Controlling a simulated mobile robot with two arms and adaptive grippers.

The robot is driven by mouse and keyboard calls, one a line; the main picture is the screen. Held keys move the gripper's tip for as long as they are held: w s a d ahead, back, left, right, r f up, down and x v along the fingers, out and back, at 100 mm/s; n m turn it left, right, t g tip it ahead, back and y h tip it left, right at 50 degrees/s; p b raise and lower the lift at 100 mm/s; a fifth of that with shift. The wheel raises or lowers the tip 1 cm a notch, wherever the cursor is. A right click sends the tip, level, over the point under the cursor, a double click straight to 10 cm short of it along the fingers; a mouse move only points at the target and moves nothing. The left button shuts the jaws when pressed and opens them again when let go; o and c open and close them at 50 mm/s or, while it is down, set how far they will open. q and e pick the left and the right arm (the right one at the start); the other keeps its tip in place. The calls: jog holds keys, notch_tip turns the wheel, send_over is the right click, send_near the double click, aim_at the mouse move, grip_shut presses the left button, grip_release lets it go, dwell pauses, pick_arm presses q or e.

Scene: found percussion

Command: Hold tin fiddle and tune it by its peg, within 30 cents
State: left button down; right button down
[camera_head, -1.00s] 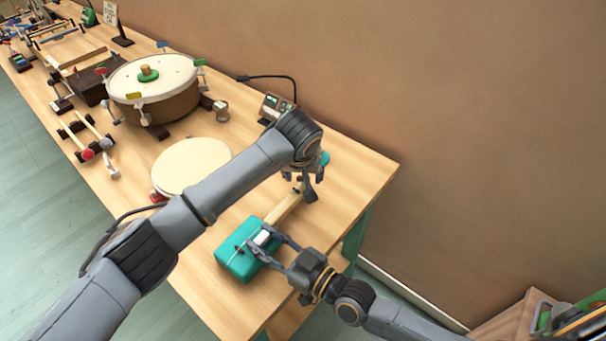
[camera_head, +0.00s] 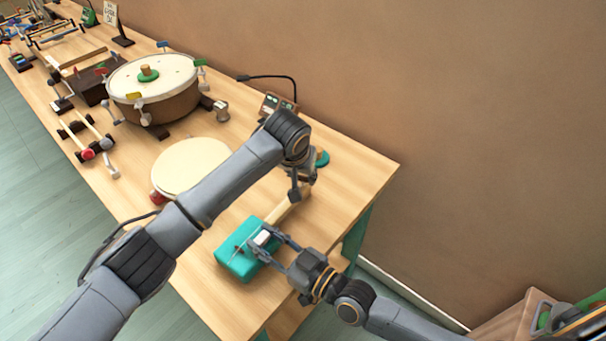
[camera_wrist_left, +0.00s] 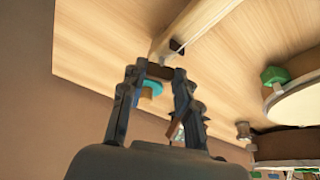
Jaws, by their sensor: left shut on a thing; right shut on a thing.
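The tin fiddle has a teal tin body (camera_head: 236,262) and a pale wooden neck (camera_head: 284,211), lying on the table near its right end. The neck (camera_wrist_left: 196,22) also shows in the left wrist view, with a dark piece at its end. My right gripper (camera_head: 262,240) is shut on the fiddle at the body, by a pale block. My left gripper (camera_head: 299,193) is at the far end of the neck. In the left wrist view its fingertips close on the brown peg (camera_wrist_left: 160,71). The peg is mostly hidden by the fingers in the head view.
A small box with a display (camera_head: 278,103) stands behind my left arm. A teal round thing (camera_head: 322,158) is beyond the left gripper. A pale round disc (camera_head: 190,166) and a large drum (camera_head: 168,105) stand to the left. The table's right corner is clear.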

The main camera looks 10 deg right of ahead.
pick_arm(q)
jog(key=shift+w+a+m+g+h, duration=0.15)
jog(key=shift+m+g+h, duration=0.15)
jog(key=shift+m, duration=0.9)
jog(key=c, duration=1)
grip_release()
jog(key=shift+o, duration=0.2)
jog(key=v, duration=1.2)
